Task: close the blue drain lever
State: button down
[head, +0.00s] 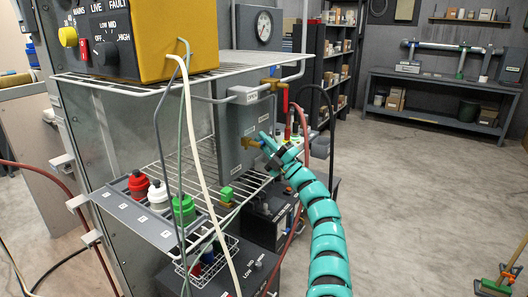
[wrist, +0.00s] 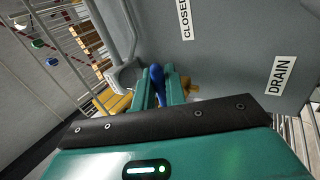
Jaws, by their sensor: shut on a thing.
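The blue drain lever (wrist: 157,72) shows between the two teal fingers of my gripper (wrist: 160,82) in the wrist view. My gripper is shut on it. Brass valve parts (wrist: 188,84) show just behind and right of the fingers. The valve is on a grey box (wrist: 230,50) with a "DRAIN" label (wrist: 281,75) to the right and a "CLOSED" label (wrist: 185,20) above. In the head view, my gripper (head: 267,141) is at the low right side of the grey box (head: 228,130), by the brass valve (head: 249,142). The fingers hide part of the lever.
A red lever (head: 285,100) sits higher on the box's right side. A wire shelf (head: 170,75) with a yellow control box (head: 155,40) is above. Hoses hang in front.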

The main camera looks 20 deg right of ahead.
jog(key=shift+r+n+y+b, duration=0.1)
jog(key=shift+n+y+b, duration=0.2)
jog(key=shift+n, duration=0.5)
jog(key=c, duration=1.8)
grip_release()
jog(key=shift+g, duration=0.4)
jog(key=v, duration=1.7)
jog(key=shift+f+b, duration=0.3)
jog(key=shift+b, duration=0.15)
jog(key=shift+d, duration=0.1)
jog(key=shift+s, duration=0.1)
